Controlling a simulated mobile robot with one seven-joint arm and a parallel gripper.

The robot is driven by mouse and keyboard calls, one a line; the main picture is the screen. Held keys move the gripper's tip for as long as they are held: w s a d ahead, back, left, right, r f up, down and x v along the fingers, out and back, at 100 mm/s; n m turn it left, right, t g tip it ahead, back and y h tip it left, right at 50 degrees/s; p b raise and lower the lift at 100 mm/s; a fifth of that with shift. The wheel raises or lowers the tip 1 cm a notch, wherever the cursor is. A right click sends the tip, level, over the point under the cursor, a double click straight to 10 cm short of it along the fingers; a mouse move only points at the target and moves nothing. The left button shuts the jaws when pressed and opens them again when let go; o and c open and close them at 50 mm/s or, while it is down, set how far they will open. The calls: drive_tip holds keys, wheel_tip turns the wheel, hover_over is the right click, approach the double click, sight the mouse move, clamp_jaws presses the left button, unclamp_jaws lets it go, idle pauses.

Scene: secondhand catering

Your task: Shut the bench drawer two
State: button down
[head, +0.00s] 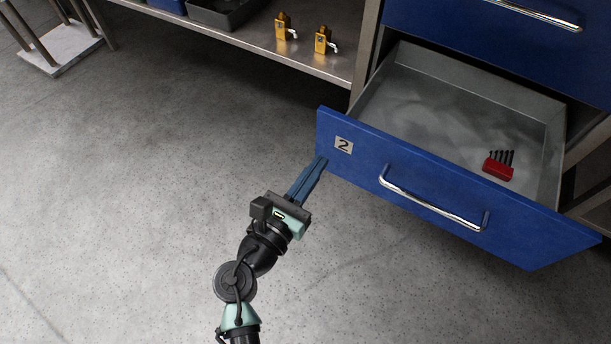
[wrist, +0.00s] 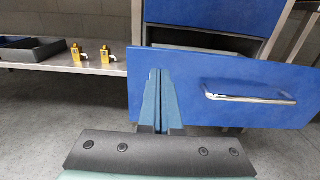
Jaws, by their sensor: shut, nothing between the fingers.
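Bench drawer two (head: 335,163) has a blue front with a "2" label and a chrome handle (head: 430,203). It stands pulled well out of the bench, its grey inside open to view. In it lies a red item with several black prongs (head: 497,168). My gripper (head: 322,160) is shut and empty, its blue fingers pointing at the left end of the drawer front, below and left of the label. In the wrist view the fingers (wrist: 160,75) overlap the left part of the front (wrist: 225,75), left of the handle. I cannot tell whether the tips touch it.
Another blue drawer front (head: 490,30) sits above drawer two. A metal shelf (head: 240,45) to the left holds two yellow valve-like fittings (head: 322,40) and a dark tray (head: 222,10). The grey floor (head: 130,200) at left and front is clear.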

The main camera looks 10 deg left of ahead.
sight(346, 124)
drive_tip(key=b+x, duration=0.2)
drive_tip(key=x, duration=0.6)
drive_tip(key=shift+w+d, duration=0.1)
drive_tip(key=shift+w, duration=0.3)
